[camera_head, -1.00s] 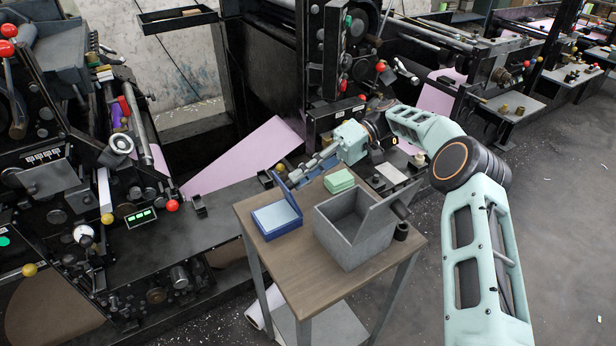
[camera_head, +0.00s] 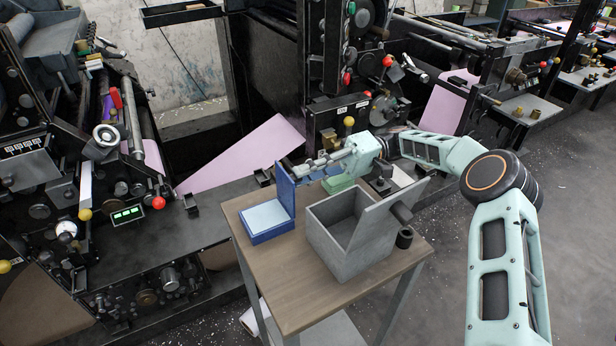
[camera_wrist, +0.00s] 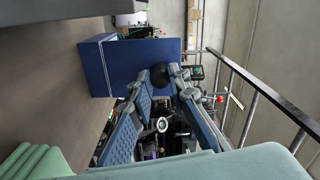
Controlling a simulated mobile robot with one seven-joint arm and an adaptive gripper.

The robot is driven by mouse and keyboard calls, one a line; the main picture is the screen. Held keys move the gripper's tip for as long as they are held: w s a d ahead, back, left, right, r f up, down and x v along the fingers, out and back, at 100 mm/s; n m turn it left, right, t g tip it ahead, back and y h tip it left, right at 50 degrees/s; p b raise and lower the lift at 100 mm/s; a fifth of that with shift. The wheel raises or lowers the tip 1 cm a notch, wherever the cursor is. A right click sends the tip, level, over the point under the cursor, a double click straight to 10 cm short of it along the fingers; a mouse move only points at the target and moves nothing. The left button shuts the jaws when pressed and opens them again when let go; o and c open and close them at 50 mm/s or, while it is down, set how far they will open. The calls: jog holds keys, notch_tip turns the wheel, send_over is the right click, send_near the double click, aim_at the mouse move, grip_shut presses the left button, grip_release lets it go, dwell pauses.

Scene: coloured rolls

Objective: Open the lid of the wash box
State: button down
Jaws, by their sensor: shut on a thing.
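A blue box (camera_head: 272,236) with a pale blue inside sits on the small wooden table. Its blue lid (camera_head: 285,190) stands raised along its right side, and the box is open. In the wrist view the lid (camera_wrist: 145,62) is a large blue panel with a dark knob (camera_wrist: 160,75). My gripper (camera_head: 308,166) is shut on this knob at the right of the lid; it also shows in the wrist view (camera_wrist: 163,80). A grey box (camera_head: 345,262) stands open beside it, its grey lid (camera_head: 385,215) tilted up at the right. Which box is the wash box is unclear.
A green stack (camera_head: 340,183) lies behind the grey box, partly hidden by my arm; it shows in the wrist view (camera_wrist: 35,162). The wooden table (camera_head: 290,285) has bare room in front of the boxes. Black press machinery (camera_head: 120,240) stands close behind and left.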

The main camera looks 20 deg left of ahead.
jog(key=shift+f, duration=0.1)
dwell(0.4)
jog(key=c, duration=1.8)
grip_release()
